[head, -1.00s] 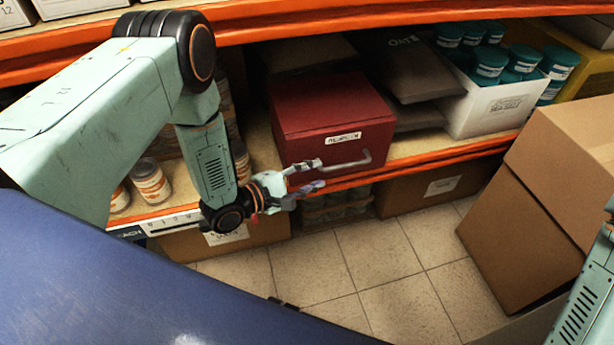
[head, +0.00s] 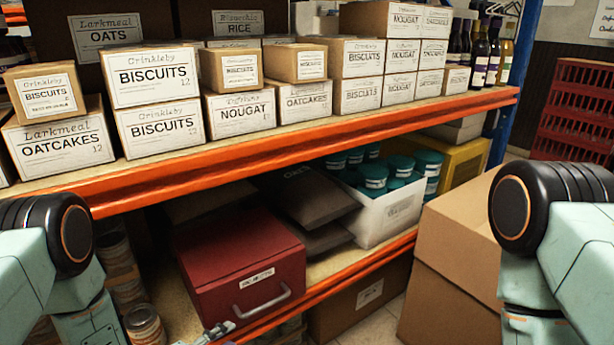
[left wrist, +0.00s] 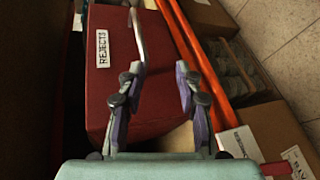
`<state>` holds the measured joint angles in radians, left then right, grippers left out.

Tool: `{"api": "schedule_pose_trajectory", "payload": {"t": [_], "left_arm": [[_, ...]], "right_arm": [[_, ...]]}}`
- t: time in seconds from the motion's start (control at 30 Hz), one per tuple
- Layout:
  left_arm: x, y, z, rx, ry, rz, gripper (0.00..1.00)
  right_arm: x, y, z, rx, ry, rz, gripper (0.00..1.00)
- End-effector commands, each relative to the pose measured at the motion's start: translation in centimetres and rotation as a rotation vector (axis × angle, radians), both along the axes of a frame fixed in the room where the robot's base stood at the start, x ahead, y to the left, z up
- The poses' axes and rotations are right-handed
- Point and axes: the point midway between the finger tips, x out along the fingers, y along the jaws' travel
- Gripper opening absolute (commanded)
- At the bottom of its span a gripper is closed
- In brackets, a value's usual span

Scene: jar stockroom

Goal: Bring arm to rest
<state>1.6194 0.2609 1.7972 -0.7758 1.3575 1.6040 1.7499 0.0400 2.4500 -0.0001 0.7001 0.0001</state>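My left arm comes in from the left of the head view. Only the tips of my left gripper (head: 218,330) show there, at the bottom edge just below the red box's handle. In the left wrist view my left gripper (left wrist: 159,70) is open, its fingers apart with nothing between them. The red box (head: 240,262), labelled REJECTS, has a metal handle (head: 264,305). In the left wrist view the handle (left wrist: 137,40) lies just past the left fingertip; I cannot tell whether they touch. My right arm shows at the right edge of the head view; its gripper is out of view.
The box sits on the lower shelf (head: 330,262), beside dark packages (head: 312,205) and a white bin (head: 390,215) of teal-lidded jars. Striped jars (head: 143,325) stand at left. Labelled cartons line the upper shelf (head: 300,137). A large cardboard box (head: 445,262) stands at right.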

Motion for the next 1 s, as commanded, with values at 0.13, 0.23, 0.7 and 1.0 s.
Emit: {"api": "schedule_pose_trajectory", "payload": {"t": [0.13, 0.23, 0.7, 1.0], "left_arm": [[-2.8, 1.0, -3.1, 0.295, 0.028, -0.05, 0.35], [-5.4, 1.4, -5.1, 0.487, 0.068, -0.118, 0.35], [-25.7, 3.2, -8.0, 1.126, 0.417, -0.822, 0.35], [-32.4, 3.8, -4.8, 1.171, 0.56, -1.002, 0.35]], "right_arm": [[0.0, 0.0, 0.0, 0.0, 0.0, 0.0, 0.4], [0.0, 0.0, 0.0, 0.0, 0.0, 0.0, 0.4], [0.0, 0.0, 0.0, 0.0, 0.0, 0.0, 0.4], [0.0, 0.0, 0.0, 0.0, 0.0, 0.0, 0.4]]}}
